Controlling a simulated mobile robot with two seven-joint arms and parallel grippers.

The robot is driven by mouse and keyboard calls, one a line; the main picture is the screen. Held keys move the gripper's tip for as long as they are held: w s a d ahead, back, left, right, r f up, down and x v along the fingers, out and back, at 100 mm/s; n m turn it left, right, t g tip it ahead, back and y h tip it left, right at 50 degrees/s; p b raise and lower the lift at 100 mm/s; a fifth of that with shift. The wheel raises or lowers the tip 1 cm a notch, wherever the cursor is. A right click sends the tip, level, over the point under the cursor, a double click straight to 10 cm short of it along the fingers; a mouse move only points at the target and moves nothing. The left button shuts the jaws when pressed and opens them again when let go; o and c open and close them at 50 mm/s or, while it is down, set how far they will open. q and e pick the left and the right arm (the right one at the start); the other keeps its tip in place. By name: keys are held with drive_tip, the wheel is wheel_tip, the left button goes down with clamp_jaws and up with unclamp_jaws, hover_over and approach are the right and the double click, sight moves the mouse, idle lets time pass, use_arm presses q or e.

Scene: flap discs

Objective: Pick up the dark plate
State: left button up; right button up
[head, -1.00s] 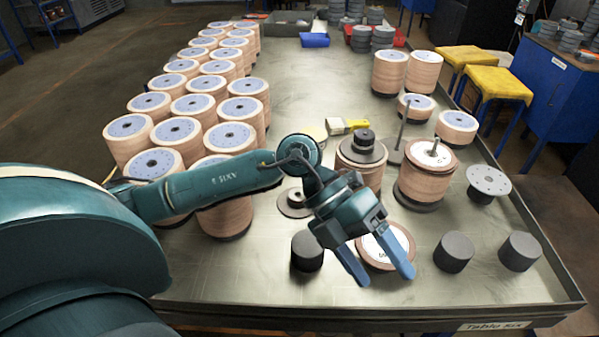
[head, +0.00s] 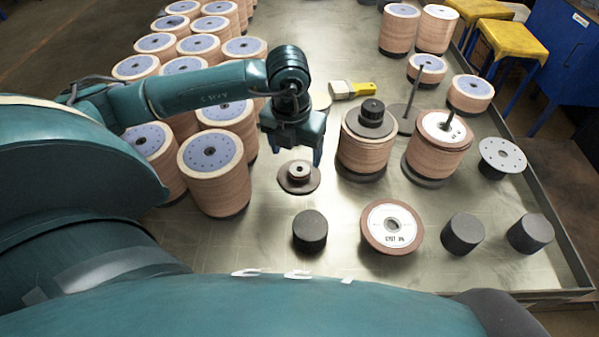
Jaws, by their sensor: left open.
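A round dark plate (head: 288,184) with a small raised hub lies flat on the table, left of centre. Another dark plate (head: 352,126) with a black knob (head: 372,111) sits on top of a tan disc stack (head: 365,156). I cannot tell which one the task means. My left gripper (head: 297,150) is open and empty, pointing down just above and behind the plate on the table. Its fingers are partly hidden by the wrist. The plate itself is not held. My right gripper is not in view.
Tall disc stacks (head: 212,170) crowd the left side near my forearm. Dark cylinders (head: 310,231) and a loose disc (head: 392,228) lie in front. A yellow brush (head: 352,90) lies behind. A spindle stack (head: 437,150) stands to the right.

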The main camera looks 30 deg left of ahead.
sight(299, 164)
use_arm(q)
drive_tip(key=f, duration=0.3)
drive_tip(key=f+p, duration=0.1)
drive_tip(key=f, duration=0.1)
drive_tip(key=shift+w+d+f, duration=0.1)
drive_tip(key=shift+w+d, duration=0.1)
drive_tip(key=shift+w, duration=0.15)
drive_tip(key=c, duration=1.4)
